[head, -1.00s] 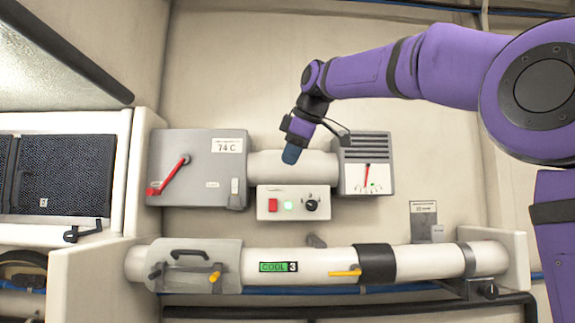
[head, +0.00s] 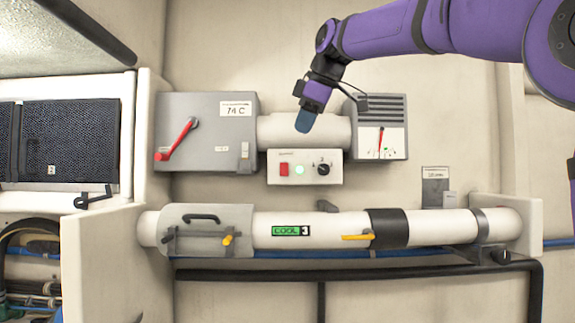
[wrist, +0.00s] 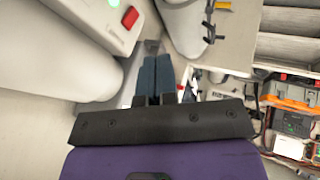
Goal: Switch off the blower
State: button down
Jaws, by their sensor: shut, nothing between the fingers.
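The blower control box (head: 305,181) is a white panel below a white duct on the back wall. It carries a red rocker switch (head: 284,169), a lit green lamp (head: 300,169) and a black knob (head: 323,169). My gripper (head: 305,122) is shut and empty, its blue-grey fingertips in front of the duct, just above the box. In the wrist view the closed fingers (wrist: 154,78) point away, with the red switch (wrist: 130,17) up and to their left. The gap between fingertips and box cannot be told exactly.
A grey box (head: 207,105) labelled 74 C with a red lever stands left of the duct. A dial gauge (head: 380,142) is on the right. Below runs a white pipe (head: 340,222) with yellow handles and a green COOL 3 label.

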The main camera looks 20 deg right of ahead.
aim_at(288, 166)
jog(key=shift+f, duration=0.1)
jog(key=shift+w+a+f, duration=0.2)
jog(key=shift+w+f, duration=2.05)
jog(key=shift+w+a+f, duration=0.2)
jog(key=shift+w+f, duration=2)
jog(key=shift+f, duration=0.05)
jog(key=shift+w+d+f+t, duration=0.1)
jog(key=shift+w+t, duration=0.1)
jog(key=shift+t, duration=0.2)
jog(key=shift+r, duration=0.9)
